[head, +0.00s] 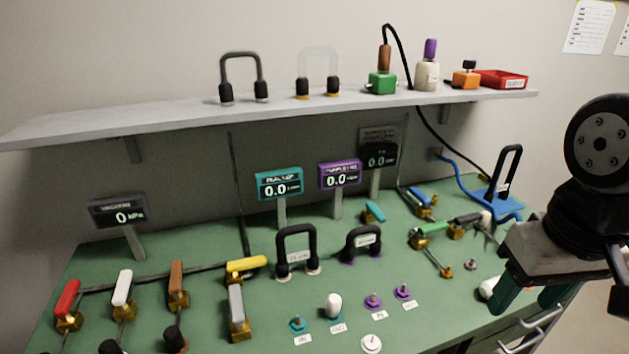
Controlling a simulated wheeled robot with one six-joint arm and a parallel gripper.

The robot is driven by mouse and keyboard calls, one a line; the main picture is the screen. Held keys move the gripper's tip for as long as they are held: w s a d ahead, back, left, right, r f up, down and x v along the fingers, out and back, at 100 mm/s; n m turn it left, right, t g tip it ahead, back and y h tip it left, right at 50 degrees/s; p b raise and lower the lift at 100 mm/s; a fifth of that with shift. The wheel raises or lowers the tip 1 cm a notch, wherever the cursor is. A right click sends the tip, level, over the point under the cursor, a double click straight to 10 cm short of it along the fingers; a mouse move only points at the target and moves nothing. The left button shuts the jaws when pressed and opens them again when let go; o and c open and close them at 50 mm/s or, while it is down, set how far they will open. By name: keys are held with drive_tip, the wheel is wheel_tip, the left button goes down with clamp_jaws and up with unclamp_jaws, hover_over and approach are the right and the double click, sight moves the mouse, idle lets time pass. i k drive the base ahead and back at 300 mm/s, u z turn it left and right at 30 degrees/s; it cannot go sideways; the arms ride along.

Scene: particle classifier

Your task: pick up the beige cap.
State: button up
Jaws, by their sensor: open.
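Several pale caps or knobs are in view, and I cannot tell for sure which is the beige one. A rounded off-white piece (487,288) lies just left of my gripper's left finger and may be partly hidden by it. An upright off-white cap (333,306) sits at the port marked OUT. A flat off-white disc with a small knob (371,344) lies at the table's front edge.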

sight(482, 223)
drive_tip(key=z, duration=1.2)
drive_tip(key=k, duration=1.2)
drive_tip(key=z, duration=0.95)
drive_tip(key=i, duration=1.8)
drive_tip(key=u, duration=1.4)
drive_tip(key=i, duration=0.95)
drive_tip(key=u, duration=0.9)
